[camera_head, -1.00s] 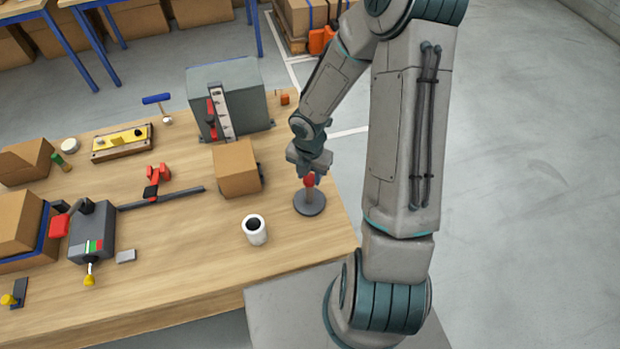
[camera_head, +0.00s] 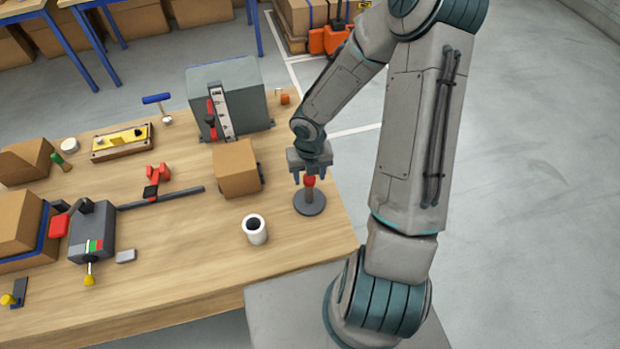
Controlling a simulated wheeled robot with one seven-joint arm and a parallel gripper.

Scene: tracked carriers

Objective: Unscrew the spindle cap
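The spindle (camera_head: 309,203) stands upright on its round dark base near the right edge of the wooden table. The red cap (camera_head: 309,181) sits on top of its brown post. My gripper (camera_head: 310,178) points down right over the spindle, with one finger on each side of the red cap. The fingers look spread apart, with gaps between them and the cap. The cap's top is partly hidden under the gripper body.
A cardboard box (camera_head: 237,170) stands close left of the spindle. A white cup (camera_head: 254,230) is at the front left of it. A grey machine (camera_head: 230,95) stands behind. The table (camera_head: 200,265) is bare in front of the cup.

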